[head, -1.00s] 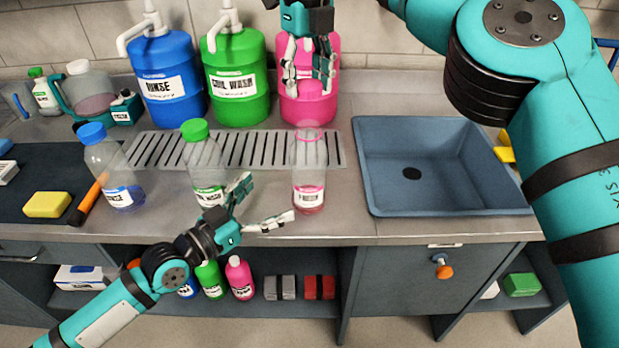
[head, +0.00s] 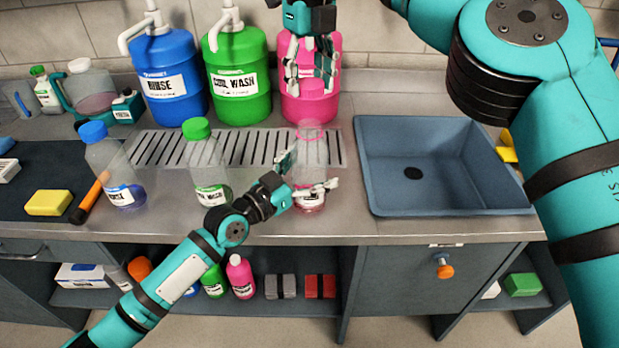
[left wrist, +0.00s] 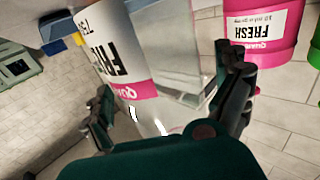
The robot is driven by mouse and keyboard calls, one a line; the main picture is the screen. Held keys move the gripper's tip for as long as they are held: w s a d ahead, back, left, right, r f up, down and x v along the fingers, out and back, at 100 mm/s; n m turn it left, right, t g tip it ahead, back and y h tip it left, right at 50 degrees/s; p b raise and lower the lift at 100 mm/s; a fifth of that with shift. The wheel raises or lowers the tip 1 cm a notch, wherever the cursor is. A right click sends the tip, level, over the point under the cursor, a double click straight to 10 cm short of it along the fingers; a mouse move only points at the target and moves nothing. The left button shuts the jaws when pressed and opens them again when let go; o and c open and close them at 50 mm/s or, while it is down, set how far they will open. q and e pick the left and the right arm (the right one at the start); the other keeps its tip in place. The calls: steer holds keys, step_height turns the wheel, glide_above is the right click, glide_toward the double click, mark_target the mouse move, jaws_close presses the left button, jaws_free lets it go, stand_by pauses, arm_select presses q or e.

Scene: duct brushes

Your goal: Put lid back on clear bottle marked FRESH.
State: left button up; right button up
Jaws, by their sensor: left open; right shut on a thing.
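The clear bottle (head: 312,150) with pink liquid stands upright and uncapped on the counter, below the pink jug. Its FRESH label reads upside down in the left wrist view (left wrist: 104,62). My left gripper (head: 312,170) is open at this bottle, one finger on either side; contact cannot be told. It also shows in the left wrist view (left wrist: 168,105). My right gripper (head: 310,82) points down above and behind the bottle, in front of the pink jug. It is shut on the pink lid, which is mostly hidden by the fingers and blends with the jug.
The pink FRESH jug (head: 326,108), green COIL WASH jug (head: 238,95) and blue RINSE jug (head: 170,85) stand at the back. A green-capped bottle (head: 207,172) and blue-capped bottle (head: 118,170) stand to the left. A sink (head: 450,195) lies right.

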arm_select(q)
steer(key=c, duration=1.8)
steer(key=shift+o, duration=0.2)
arm_select(e)
steer(key=shift+f, duration=2.45)
steer(key=shift+f, duration=0.9)
steer(key=shift+f, duration=0.5)
